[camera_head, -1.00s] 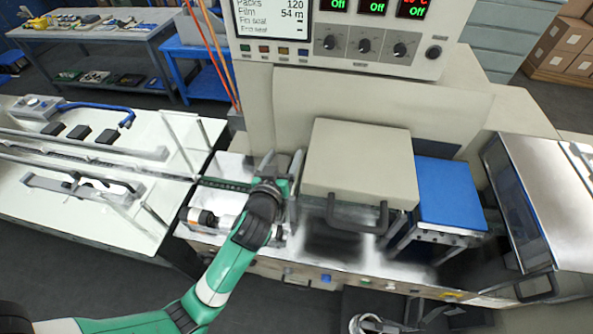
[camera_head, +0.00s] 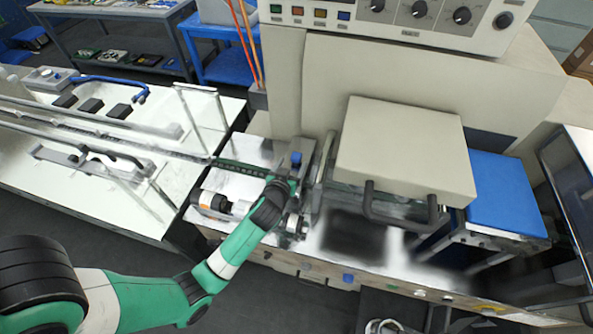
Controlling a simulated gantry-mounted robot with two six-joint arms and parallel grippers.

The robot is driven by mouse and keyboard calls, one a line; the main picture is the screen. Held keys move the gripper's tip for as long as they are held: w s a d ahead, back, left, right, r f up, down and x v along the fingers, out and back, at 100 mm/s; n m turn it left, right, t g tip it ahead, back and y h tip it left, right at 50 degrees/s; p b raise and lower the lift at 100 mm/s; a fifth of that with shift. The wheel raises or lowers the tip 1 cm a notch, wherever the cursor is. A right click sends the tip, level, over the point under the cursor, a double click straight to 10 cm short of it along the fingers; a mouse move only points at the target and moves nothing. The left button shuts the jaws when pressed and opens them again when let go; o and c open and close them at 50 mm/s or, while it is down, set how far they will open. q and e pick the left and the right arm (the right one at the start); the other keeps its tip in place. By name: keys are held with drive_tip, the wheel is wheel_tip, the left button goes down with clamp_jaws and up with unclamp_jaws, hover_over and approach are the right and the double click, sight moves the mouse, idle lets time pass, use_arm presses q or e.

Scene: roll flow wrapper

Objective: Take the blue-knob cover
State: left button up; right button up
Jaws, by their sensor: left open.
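The blue-knob cover is a grey metal piece with a small blue knob (camera_head: 296,159) on top. It stands on the machine bed, left of the big beige cover. My left gripper (camera_head: 288,188) is just in front of the knob, at the end of the green arm. Its jaws are open, but the wrist hides most of the fingers. I cannot tell whether they touch the cover. My right gripper is not in view.
The beige cover (camera_head: 400,150) with a dark handle (camera_head: 400,212) stands close on the right. A motor-like cylinder (camera_head: 212,202) lies left of my wrist. The white infeed table (camera_head: 60,190) extends left.

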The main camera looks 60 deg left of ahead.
sight(296, 156)
use_arm(q)
drive_tip(key=b+x, duration=0.1)
drive_tip(key=x, duration=0.5)
drive_tip(key=shift+w+a, duration=0.15)
drive_tip(key=shift+a, duration=0.05)
drive_tip(key=shift+c, duration=0.3)
clamp_jaws()
drive_tip(key=shift+r, duration=0.1)
idle(0.9)
